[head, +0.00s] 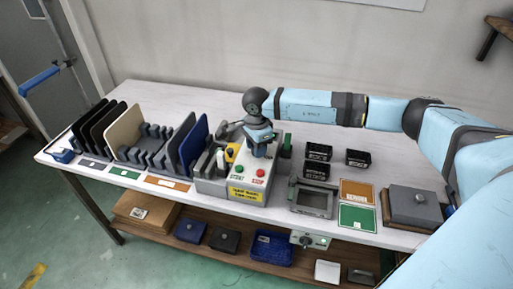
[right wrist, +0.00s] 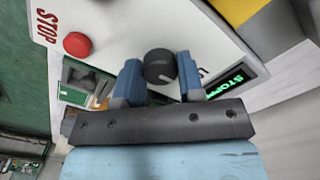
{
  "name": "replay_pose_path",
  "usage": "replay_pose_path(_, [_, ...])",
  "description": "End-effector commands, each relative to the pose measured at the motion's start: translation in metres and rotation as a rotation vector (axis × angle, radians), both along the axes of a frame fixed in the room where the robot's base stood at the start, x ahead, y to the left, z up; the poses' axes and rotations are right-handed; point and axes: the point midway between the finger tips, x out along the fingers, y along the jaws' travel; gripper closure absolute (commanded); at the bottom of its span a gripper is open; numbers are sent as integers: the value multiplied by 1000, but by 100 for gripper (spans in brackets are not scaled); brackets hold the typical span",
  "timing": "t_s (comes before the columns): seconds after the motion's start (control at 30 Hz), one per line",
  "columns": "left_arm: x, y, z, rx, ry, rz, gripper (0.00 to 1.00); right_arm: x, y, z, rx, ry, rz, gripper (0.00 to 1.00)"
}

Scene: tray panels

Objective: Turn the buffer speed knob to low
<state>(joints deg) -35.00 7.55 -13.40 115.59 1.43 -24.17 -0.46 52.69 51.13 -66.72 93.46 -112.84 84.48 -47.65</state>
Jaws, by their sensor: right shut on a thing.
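The buffer speed knob (right wrist: 159,66) is a round black knob on the buffer's white panel (right wrist: 125,22), in the right wrist view. My right gripper (right wrist: 160,74) has one blue finger on each side of it and is shut on it. A pale line shows at the knob's lower edge; I cannot tell the exact setting. A small display (right wrist: 228,86) beside it shows green letters starting "STOP". In the head view my right gripper (head: 260,138) is over the back of the buffer (head: 210,186) and hides the knob. My left gripper is not in view.
The buffer's green button (head: 239,169) and red button (head: 260,172) are in front of the gripper. A rack (head: 150,148) with upright panels stands to the left. Black bins (head: 317,151) and a grey frame (head: 314,200) are to the right.

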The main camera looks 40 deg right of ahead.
Motion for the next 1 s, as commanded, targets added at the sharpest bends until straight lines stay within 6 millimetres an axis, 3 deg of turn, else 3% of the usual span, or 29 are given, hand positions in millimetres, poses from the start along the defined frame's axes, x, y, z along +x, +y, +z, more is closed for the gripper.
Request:
replay_pose_path(0.27, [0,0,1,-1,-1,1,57,1,0,1,0,-2,1,88])
replay_pose_path(0.3, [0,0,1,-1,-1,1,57,1,0,1,0,-2,1,62])
replay_pose_path(0.4, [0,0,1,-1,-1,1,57,0,0,1,0,-2,1,39])
replay_pose_path(0.77, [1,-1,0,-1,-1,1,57,0,0,5,0,-1,0,39])
replay_pose_path(1.0, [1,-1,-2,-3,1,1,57,1,0,47,0,-5,0,39])
